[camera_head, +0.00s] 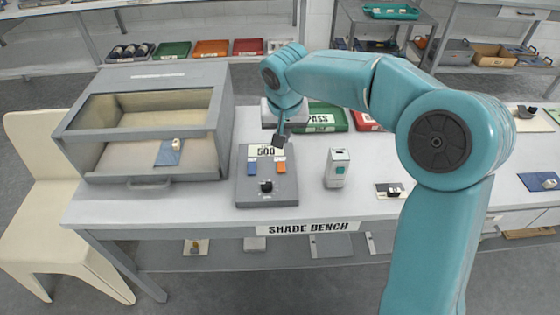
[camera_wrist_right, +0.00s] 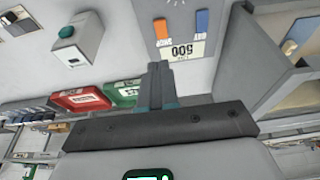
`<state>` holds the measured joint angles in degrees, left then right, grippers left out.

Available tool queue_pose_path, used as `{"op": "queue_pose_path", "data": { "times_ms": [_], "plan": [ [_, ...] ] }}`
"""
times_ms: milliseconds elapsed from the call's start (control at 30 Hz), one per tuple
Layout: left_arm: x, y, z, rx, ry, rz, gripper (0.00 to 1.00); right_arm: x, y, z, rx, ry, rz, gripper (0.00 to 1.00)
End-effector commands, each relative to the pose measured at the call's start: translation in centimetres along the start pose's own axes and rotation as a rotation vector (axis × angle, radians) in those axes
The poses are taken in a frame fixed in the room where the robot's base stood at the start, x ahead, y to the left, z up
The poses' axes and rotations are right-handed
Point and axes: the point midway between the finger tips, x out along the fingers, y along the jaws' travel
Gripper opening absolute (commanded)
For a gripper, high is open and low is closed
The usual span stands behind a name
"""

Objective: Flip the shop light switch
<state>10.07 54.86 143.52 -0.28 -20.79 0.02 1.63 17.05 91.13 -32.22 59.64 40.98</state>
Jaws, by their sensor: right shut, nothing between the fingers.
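A small white plate with a black part (camera_head: 390,190) lies further right on the bench. In the right wrist view the shut fingers (camera_wrist_right: 158,70) point at the box's label (camera_wrist_right: 182,50). My left gripper is not in view.
A grey cabinet (camera_head: 217,100) with a clear window stands left of the control box. A white-and-teal device (camera_head: 337,168) stands to its right. Green and red trays (camera_head: 325,118) are behind. The bench front between box and device is clear. A cream chair (camera_head: 50,220) is at left.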

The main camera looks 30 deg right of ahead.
Motion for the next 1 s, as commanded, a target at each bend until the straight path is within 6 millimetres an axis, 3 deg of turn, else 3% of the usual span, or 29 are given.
{"op": "queue_pose_path", "data": {
  "times_ms": [367,700,1000],
  "plan": [
    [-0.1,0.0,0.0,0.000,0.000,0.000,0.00,-0.3,0.2,0.3,0.001,0.001,0.000,0.00],
    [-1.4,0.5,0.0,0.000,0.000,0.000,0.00,-0.6,0.1,-1.2,0.001,0.000,0.000,0.00],
    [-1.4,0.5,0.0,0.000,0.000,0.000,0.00,-0.3,0.0,-1.5,0.001,0.000,0.000,0.00]
  ]
}}
